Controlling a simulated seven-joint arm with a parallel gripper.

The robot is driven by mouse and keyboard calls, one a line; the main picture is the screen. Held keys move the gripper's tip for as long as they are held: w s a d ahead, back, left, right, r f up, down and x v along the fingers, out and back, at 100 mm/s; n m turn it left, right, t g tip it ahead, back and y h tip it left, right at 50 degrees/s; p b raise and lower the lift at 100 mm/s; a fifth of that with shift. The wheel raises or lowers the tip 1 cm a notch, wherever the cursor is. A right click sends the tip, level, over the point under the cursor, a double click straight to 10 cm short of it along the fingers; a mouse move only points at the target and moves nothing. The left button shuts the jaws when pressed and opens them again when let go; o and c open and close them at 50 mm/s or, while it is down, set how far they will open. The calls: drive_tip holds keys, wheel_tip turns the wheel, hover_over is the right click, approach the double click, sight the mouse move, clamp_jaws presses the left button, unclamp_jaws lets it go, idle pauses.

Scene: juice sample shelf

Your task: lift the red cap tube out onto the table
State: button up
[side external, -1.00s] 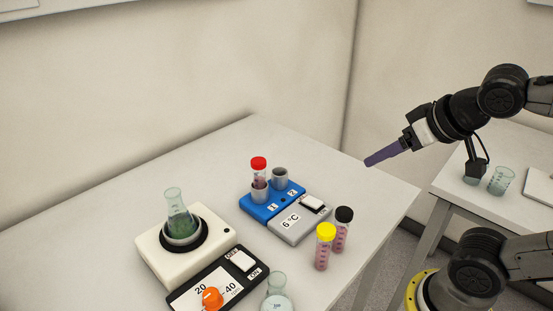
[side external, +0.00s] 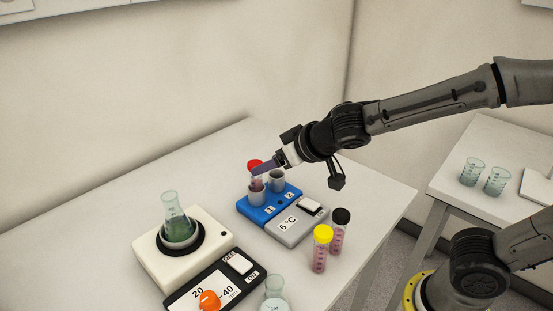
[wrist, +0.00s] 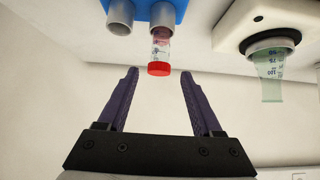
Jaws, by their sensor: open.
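The red cap tube (side external: 256,182) stands upright in well 1 of the blue cooling block (side external: 262,213). Its red cap and upper body show above the grey well. It also shows in the wrist view, with the red cap (wrist: 159,69) nearest me. My gripper (side external: 261,170) is at cap height beside the tube in the side view, and its finger partly covers the tube there. In the wrist view my gripper (wrist: 159,74) is open, with purple fingers apart and the cap between and just ahead of their tips. I cannot tell whether a finger touches the tube.
The empty grey well 2 (side external: 277,181) stands beside the tube. A yellow cap tube (side external: 321,248) and a black cap tube (side external: 339,231) stand in front of the block. A stirrer with a flask (side external: 177,222) is at left. The table behind the block (side external: 180,170) is clear.

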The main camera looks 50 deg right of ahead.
sight(256, 183)
drive_tip(key=shift+x, duration=3.4)
clamp_jaws()
